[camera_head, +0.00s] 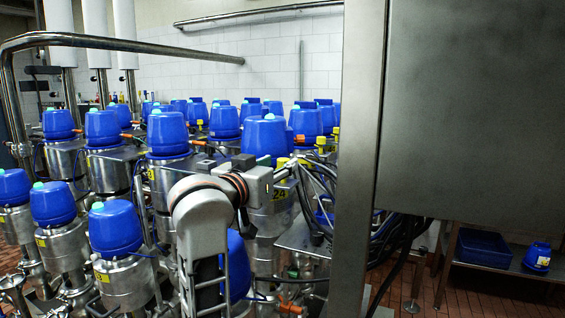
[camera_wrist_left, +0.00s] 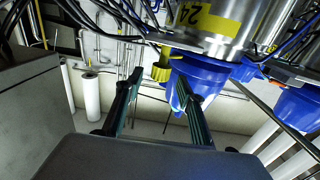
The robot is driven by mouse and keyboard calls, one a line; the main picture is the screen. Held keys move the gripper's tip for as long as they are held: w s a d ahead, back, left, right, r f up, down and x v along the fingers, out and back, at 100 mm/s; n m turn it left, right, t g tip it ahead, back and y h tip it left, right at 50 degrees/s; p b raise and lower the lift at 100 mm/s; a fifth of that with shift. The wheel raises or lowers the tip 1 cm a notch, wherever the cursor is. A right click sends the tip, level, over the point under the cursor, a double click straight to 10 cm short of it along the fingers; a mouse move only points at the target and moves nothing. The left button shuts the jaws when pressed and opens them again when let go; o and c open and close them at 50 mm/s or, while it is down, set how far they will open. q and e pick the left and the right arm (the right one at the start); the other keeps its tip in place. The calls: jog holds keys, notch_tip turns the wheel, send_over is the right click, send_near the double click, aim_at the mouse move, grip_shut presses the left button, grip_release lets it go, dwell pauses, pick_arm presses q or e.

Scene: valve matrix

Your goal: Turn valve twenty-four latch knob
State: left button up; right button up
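Valve twenty-four has a steel body (camera_head: 272,220) with a yellow "24" label and a blue cap (camera_head: 263,140). In the left wrist view it appears upside down, with the label (camera_wrist_left: 207,22) at the top and the blue cap (camera_wrist_left: 196,78) below. Its yellow latch knob (camera_wrist_left: 161,68) sits beside the cap. My left gripper (camera_wrist_left: 160,79) is open, its two fingers apart with the knob between or just beyond the tips. Contact cannot be told. In the head view my left gripper (camera_head: 288,171) is in front of valve twenty-four, partly covering it. My right gripper is not in view.
Rows of blue-capped valves (camera_head: 167,133) stand close around. Black hoses (camera_head: 320,185) hang right of valve twenty-four. A large steel cabinet (camera_head: 470,110) blocks the right side. A blue crate (camera_head: 483,247) sits on a low shelf behind it.

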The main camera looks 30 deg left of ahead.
aim_at(281, 163)
pick_arm(q)
jog(key=shift+s+d, duration=0.1)
jog(key=shift+s, duration=1.85)
